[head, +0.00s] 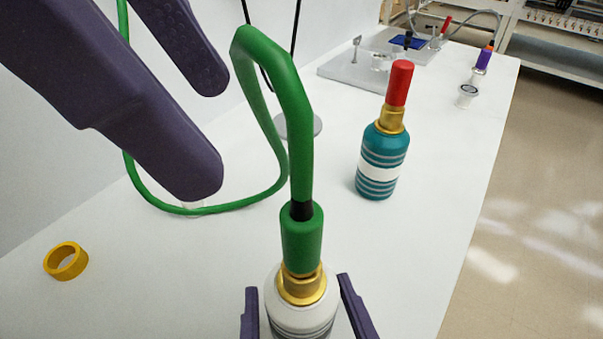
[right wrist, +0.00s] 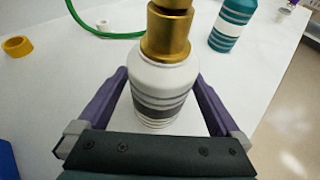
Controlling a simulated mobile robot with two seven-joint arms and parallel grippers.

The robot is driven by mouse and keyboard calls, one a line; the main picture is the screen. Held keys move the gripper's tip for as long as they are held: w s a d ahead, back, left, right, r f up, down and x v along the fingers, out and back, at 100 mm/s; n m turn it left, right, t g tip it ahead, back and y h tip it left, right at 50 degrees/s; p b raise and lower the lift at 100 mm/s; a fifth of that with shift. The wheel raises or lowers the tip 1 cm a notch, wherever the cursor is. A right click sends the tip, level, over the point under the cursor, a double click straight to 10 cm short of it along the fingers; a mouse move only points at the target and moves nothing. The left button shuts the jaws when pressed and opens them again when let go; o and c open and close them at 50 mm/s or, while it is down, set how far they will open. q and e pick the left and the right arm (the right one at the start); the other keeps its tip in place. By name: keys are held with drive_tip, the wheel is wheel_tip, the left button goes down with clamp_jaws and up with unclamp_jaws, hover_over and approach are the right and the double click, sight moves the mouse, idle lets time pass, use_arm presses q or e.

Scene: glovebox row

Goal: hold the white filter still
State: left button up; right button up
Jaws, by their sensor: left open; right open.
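The white filter (head: 300,318) stands upright on the white bench at the bottom of the head view; it also shows in the right wrist view (right wrist: 163,84). It has grey bands and a gold fitting (head: 301,288) on top. A green hose (head: 290,115) with a green end sleeve sits on that fitting. My right gripper (right wrist: 160,74) is open, with one finger on each side of the filter's body. I cannot tell whether either finger touches it. My left gripper (head: 207,135) is open and empty at the upper left, beside the raised hose.
A teal banded bottle (head: 381,160) with a red cap stands to the right, behind the filter. A yellow tape ring (head: 66,261) lies at left. The hose loops across the bench. A grey plate (head: 350,75) and small items are farther back. The bench's right edge drops to the floor.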

drive_tip(key=shift+s, duration=0.15)
drive_tip(key=v, duration=1.2)
